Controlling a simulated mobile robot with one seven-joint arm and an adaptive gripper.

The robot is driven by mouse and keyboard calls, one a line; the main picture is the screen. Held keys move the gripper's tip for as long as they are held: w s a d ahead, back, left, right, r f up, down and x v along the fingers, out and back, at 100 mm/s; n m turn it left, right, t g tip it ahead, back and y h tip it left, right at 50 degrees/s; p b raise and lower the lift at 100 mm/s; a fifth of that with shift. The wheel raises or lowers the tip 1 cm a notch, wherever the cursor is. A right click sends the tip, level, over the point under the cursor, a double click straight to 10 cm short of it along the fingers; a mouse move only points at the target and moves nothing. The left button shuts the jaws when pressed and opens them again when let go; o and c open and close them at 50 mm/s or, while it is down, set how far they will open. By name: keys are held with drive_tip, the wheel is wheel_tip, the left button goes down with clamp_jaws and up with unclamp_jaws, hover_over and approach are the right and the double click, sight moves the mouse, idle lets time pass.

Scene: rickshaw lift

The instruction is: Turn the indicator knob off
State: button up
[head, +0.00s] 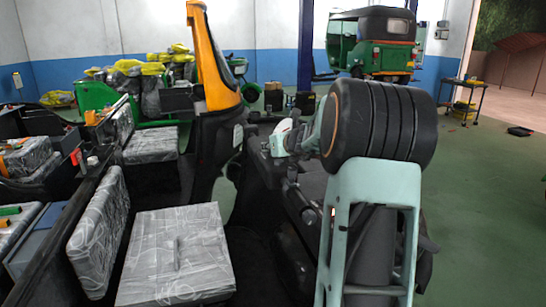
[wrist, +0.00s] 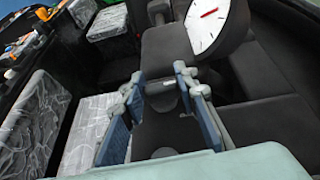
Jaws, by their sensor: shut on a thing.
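In the wrist view my gripper (wrist: 160,78) has its two fingers with blue pads on either side of a dark grey part, which looks like the indicator knob (wrist: 160,98). The fingers are shut on it, with its width between them. Its exact turn position cannot be made out against the dark panel. In the head view my gripper (head: 281,142) is at the dark front column of the rickshaw, partly hidden behind my own arm. The knob cannot be made out there.
A round white dial with a red needle (wrist: 207,22) is just beyond my gripper. A plastic-wrapped seat (head: 175,255) lies to the left. A yellow and black rickshaw front (head: 213,75) rises behind. A green rickshaw (head: 385,55) stands far back.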

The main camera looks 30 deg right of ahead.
drive_tip(key=shift+m+h+b, duration=0.35)
drive_tip(key=shift+m+h, duration=0.05)
drive_tip(key=o, duration=1.1)
drive_tip(key=shift+o, duration=0.2)
drive_tip(key=shift+s, duration=0.1)
drive_tip(key=v, duration=1.2)
drive_tip(key=shift+r, duration=0.15)
